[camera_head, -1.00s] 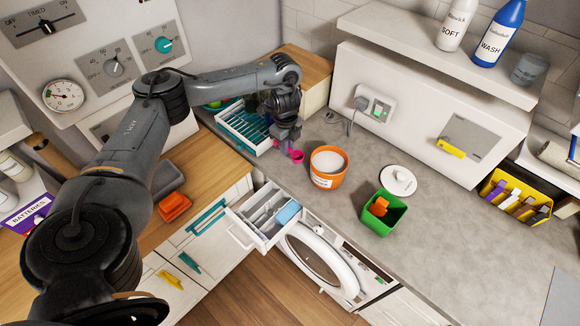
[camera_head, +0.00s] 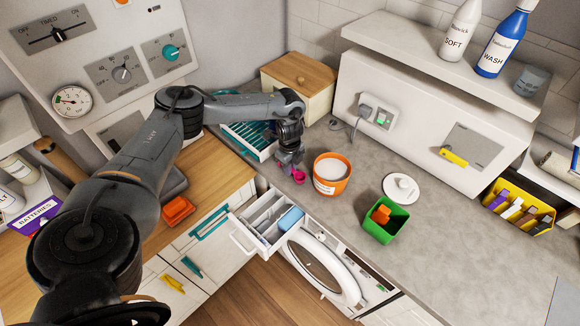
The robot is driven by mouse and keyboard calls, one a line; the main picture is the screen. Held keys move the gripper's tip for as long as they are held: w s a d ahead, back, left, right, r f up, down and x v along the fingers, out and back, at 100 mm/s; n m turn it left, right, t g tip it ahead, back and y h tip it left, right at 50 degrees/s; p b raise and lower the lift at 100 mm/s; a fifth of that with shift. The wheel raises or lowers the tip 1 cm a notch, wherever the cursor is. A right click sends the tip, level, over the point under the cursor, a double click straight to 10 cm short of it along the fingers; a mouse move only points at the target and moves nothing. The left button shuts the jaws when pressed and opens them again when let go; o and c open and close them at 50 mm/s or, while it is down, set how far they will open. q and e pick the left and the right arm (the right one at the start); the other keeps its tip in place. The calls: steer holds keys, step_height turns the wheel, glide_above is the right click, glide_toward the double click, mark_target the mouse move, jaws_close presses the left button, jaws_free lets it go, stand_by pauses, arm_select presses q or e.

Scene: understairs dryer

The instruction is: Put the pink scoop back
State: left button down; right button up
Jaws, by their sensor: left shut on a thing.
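The pink scoop (camera_head: 299,177) is small and sits at the fingers of my left gripper (camera_head: 288,166), just left of the orange tub. My left gripper is shut on it; its handle is mostly hidden by the fingers. Whether the scoop touches the worktop is hard to tell. The orange tub (camera_head: 330,187) is open, stands upright and holds white powder. A round white lid (camera_head: 402,188) with a knob lies to its right. My right gripper is not in view.
A green box (camera_head: 378,232) with an orange scoop (camera_head: 381,214) stands on the grey worktop (camera_head: 455,235). A teal rack (camera_head: 250,140) and a wooden box (camera_head: 300,82) stand behind my gripper. An open drawer (camera_head: 243,237) with a blue item juts out in front.

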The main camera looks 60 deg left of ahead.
arm_select(q)
steer(key=shift+f, duration=0.1)
steer(key=c, duration=1.6)
jaws_free()
steer(key=shift+f, duration=0.1)
steer(key=o, duration=0.5)
steer(key=shift+r, duration=0.2)
step_height(320, 180, up, 6)
steer(key=shift+f+b, duration=0.15)
steer(key=shift+b, duration=0.2)
step_height(320, 180, up, 6)
steer(key=p, duration=0.2)
steer(key=shift+r+p, duration=0.2)
steer(key=shift+p, duration=0.1)
steer(key=shift+f, duration=0.1)
